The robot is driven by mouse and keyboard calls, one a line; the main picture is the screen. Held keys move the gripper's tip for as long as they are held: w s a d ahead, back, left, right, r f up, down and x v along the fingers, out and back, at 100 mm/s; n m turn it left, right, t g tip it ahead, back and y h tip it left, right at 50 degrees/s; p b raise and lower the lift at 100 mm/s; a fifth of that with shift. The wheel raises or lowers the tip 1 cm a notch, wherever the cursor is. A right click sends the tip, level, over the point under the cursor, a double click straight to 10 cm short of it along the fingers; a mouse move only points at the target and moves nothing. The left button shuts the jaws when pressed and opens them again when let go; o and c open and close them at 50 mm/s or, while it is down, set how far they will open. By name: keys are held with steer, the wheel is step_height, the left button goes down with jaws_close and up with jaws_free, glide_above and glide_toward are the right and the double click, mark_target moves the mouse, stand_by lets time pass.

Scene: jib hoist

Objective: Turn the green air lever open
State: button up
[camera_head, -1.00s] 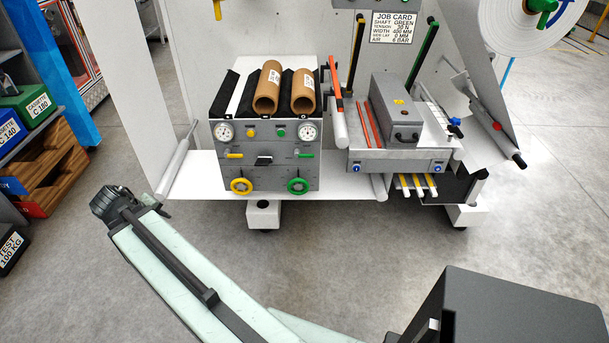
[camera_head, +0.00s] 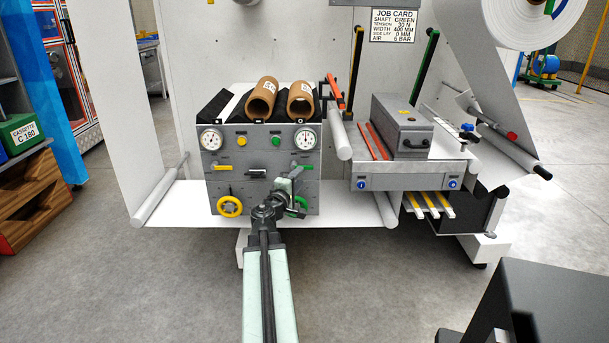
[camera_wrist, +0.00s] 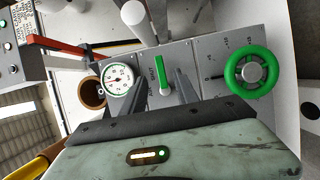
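The green air lever (camera_head: 304,166) is on the right half of the grey control panel (camera_head: 262,196), below a round gauge, and lies roughly level. In the wrist view the lever (camera_wrist: 160,72) points up the picture from its pivot. My gripper (camera_head: 291,178) is in front of the panel, just beside and below the lever. In the wrist view my gripper (camera_wrist: 162,88) is open, with one dark finger on each side of the lever's lower part. I cannot tell whether a finger touches it.
A green handwheel (camera_wrist: 252,73) is right of the lever in the wrist view; in the head view my arm partly hides it. A gauge (camera_wrist: 118,79) is on the left. A yellow lever (camera_head: 223,167) and yellow handwheel (camera_head: 230,207) are on the panel's left half.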

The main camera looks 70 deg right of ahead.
mark_target(306, 168)
steer(key=d, duration=0.7)
steer(key=shift+s, duration=0.1)
steer(key=shift+c, duration=0.3)
jaws_close()
steer(key=shift+a, duration=0.1)
stand_by(0.7)
